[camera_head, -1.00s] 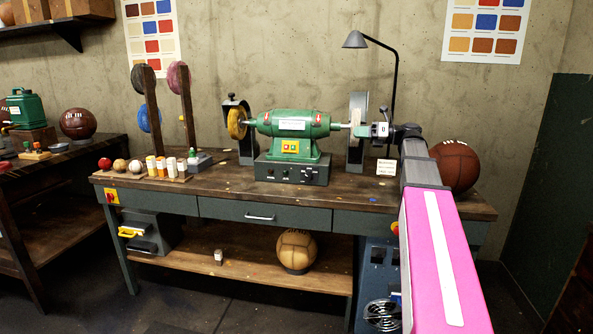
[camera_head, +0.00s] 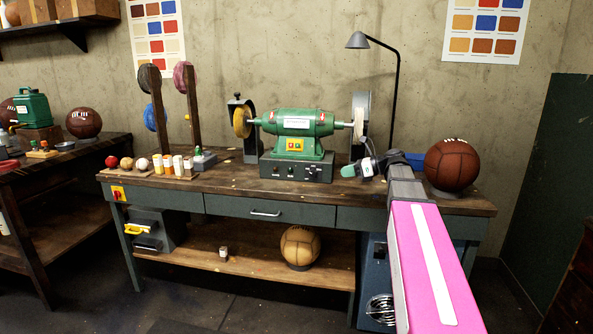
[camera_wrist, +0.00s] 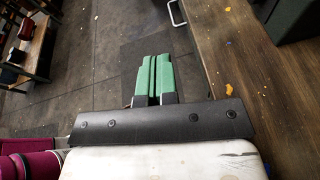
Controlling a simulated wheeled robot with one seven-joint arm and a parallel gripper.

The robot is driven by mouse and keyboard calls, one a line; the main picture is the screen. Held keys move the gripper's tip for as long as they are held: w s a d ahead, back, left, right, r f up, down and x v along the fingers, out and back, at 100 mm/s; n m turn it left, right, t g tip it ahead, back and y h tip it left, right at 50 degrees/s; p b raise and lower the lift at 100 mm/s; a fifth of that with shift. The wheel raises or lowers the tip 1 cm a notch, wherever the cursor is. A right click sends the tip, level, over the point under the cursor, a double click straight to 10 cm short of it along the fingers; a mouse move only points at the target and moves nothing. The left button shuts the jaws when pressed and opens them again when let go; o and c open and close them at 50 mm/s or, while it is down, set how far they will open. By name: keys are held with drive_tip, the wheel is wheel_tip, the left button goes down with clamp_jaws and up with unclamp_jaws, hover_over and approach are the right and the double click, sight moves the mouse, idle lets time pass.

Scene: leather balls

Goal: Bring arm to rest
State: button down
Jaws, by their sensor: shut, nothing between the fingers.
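My arm, pink with a white stripe, reaches from the lower right of the head view toward the workbench. My gripper (camera_head: 347,171) is at its end, in front of the bench grinder's right side and above the bench's front part. In the wrist view its two green fingers (camera_wrist: 152,78) lie side by side, shut, with nothing held. The wrist view looks down past the bench edge to the dark floor.
The workbench (camera_head: 235,191) carries a green grinder (camera_head: 296,124) with two wheels, a lamp (camera_head: 358,41), and a brown ball (camera_head: 452,165) at the right, near my forearm. A tan ball (camera_head: 300,245) sits on the lower shelf. Floor in front is clear.

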drive_tip(key=s+a+f+n+g+h, duration=0.1)
drive_tip(key=s+f+n+h, duration=0.25)
drive_tip(key=f, duration=0.75)
drive_tip(key=s+a+f+n+g+h, duration=0.1)
drive_tip(key=s+a+f+n+h, duration=0.3)
drive_tip(key=f, duration=0.6)
drive_tip(key=s+d+f+n+g+h, duration=0.1)
drive_tip(key=s+d+f+n+h, duration=0.1)
drive_tip(key=s+f+n, duration=0.5)
drive_tip(key=s+d+f+n+h, duration=0.3)
drive_tip(key=s+f+n, duration=0.3)
drive_tip(key=f+n, duration=0.2)
drive_tip(key=shift+s+d+f+g+h, duration=0.2)
drive_tip(key=shift+s+g+h, duration=0.2)
drive_tip(key=shift+h, duration=0.35)
